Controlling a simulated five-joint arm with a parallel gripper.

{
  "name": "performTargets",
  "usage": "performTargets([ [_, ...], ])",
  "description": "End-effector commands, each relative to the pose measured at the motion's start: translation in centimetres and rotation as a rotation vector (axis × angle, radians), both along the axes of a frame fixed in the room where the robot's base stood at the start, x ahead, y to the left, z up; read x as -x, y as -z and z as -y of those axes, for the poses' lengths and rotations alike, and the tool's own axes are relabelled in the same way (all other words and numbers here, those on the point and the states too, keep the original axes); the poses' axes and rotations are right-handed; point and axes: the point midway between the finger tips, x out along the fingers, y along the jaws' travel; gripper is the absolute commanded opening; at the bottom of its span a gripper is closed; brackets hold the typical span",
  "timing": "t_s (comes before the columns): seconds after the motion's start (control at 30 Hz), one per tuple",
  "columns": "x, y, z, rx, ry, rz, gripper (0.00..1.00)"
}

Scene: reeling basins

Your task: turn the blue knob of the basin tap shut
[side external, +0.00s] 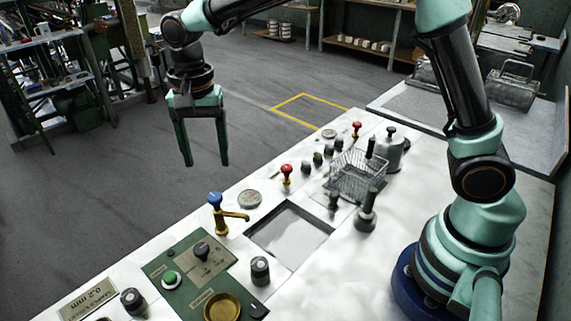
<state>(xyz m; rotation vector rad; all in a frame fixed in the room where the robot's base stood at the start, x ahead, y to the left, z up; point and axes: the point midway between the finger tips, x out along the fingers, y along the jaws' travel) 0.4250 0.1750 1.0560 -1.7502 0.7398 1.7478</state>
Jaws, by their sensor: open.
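The blue knob (214,199) sits on top of a brass tap (232,215) whose spout points right toward a square basin (262,236) sunk in the white bench. The basin looks pale inside. My gripper (206,165) hangs from above with its two long green fingers spread apart and nothing between them. It appears higher than the blue knob and clear of it, with the knob below the fingertips in the picture. How far the knob's handle is turned is too small to tell.
Two red-knobbed taps (286,174) (356,129) stand farther back along the bench. A wire basket (356,178) and a dark-handled post (367,212) stand right of the basin. A green control panel (190,272) with a brass dish (222,308) lies in front.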

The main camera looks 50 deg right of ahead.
Motion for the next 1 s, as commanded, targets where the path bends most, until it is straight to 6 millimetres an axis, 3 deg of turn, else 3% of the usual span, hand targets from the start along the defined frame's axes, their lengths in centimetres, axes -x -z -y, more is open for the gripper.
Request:
performTargets([
  [0.2, 0.0, -2.5, 0.0, -0.001, 0.001, 0.001, 0.69],
  [0.67, 0.1, -3.1, 0.2, -0.002, -0.006, 0.005, 0.69],
  [0.83, 1.0, -4.9, 2.6, -0.017, -0.08, 0.055, 0.69],
  [1.0, 3.3, -7.1, 6.7, -0.023, -0.229, 0.15, 0.69],
])
